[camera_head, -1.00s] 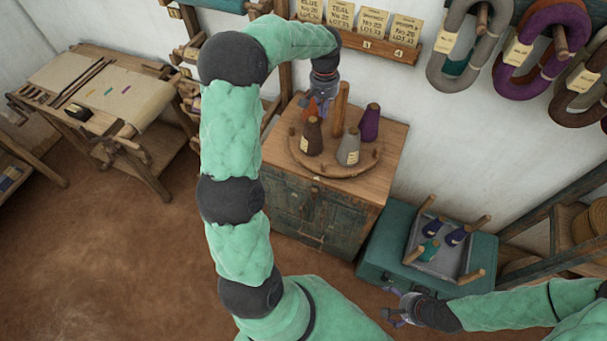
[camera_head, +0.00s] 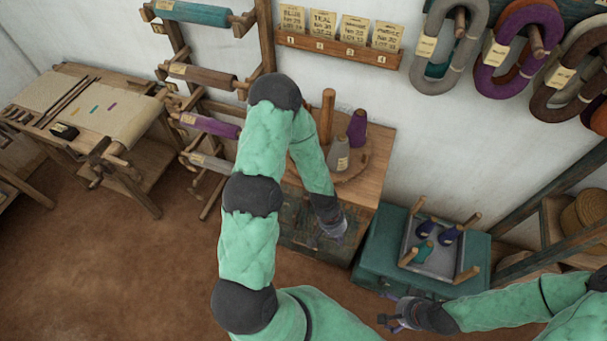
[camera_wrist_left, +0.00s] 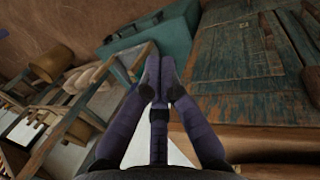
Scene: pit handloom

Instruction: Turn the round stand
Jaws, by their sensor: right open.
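The round stand (camera_head: 354,172) is a wooden disc with an upright centre post (camera_head: 327,112), on top of a cabinet. A grey cone (camera_head: 339,155) and a purple cone (camera_head: 357,128) stand on its right part. My left arm hides its left and front part. My left gripper (camera_head: 338,229) hangs in front of the cabinet, below the stand and apart from it. In the left wrist view its fingertips (camera_wrist_left: 159,76) are together with nothing between them. My right gripper (camera_head: 388,313) is open and empty at the lower right, away from the stand.
The worn green cabinet front (camera_wrist_left: 235,85) is close beside my left gripper. A teal chest (camera_head: 380,247) stands right of the cabinet, bearing a grey tray with posts (camera_head: 440,262) and small cones. Yarn hanks (camera_head: 515,45) hang on the wall.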

